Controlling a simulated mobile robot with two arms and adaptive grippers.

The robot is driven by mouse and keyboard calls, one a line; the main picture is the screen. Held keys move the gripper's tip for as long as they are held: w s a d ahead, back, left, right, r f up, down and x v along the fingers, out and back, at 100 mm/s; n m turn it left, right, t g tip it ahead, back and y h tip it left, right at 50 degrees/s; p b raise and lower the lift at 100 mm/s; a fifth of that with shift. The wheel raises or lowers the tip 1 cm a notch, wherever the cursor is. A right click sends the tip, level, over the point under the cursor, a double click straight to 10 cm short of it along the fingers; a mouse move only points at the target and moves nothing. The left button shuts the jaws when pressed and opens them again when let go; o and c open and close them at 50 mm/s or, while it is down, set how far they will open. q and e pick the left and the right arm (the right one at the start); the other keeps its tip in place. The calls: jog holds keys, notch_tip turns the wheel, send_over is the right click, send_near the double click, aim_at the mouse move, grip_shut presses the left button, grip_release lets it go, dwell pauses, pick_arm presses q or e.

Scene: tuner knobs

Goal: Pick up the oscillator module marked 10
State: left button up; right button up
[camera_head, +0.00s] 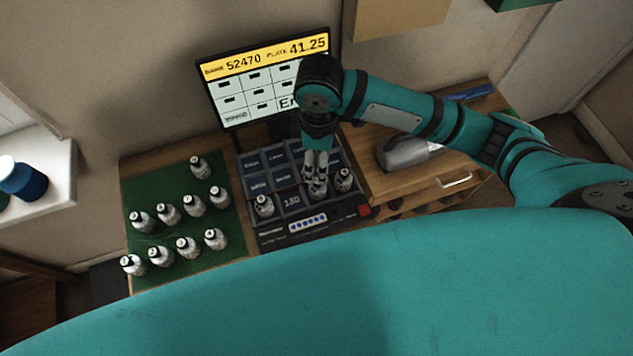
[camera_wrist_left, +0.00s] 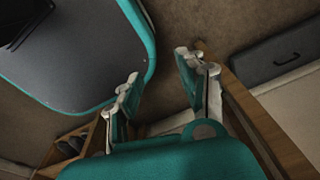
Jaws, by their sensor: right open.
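The oscillator modules are small grey cylinders with dark caps. Several stand upright on the green mat (camera_head: 188,222), and a few stand in the front cells of the dark tray (camera_head: 262,229): a left one (camera_head: 264,206), a right one (camera_head: 344,180), and one (camera_head: 317,192) under my right gripper (camera_head: 316,178). The numbers on the modules are too small to read, so I cannot tell which is marked 10. My right gripper points down with open fingers at that module's top; I cannot tell whether they touch it. My left gripper (camera_wrist_left: 160,70) shows only in the left wrist view, open and empty.
A screen (camera_head: 262,80) behind the tray reads 52470 and plate 41.25. A grey metal object (camera_head: 402,153) lies on the wooden drawer unit (camera_head: 385,185) at right.

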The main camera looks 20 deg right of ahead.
send_over(318, 187)
jog(key=w, duration=0.2)
jog(key=f, duration=0.6)
jog(key=shift+s+d, duration=0.25)
notch_tip(318, 187, down, 3)
jog(key=shift+r, duration=0.15)
jog(key=shift+f+p, duration=0.2)
jog(key=shift+p, duration=0.1)
notch_tip(318, 187, down, 4)
jog(key=shift+s+r+p, duration=0.15)
jog(key=shift+r+p, duration=0.05)
jog(key=shift+p, duration=0.25)
jog(key=shift+f, duration=0.65)
jog(key=c, duration=1.3)
pick_arm(q)
jog(key=shift+s+r, duration=0.5)
jog(key=shift+r, duration=0.25)
jog(key=shift+d, duration=0.1)
pick_arm(e)
jog(key=shift+r, duration=0.1)
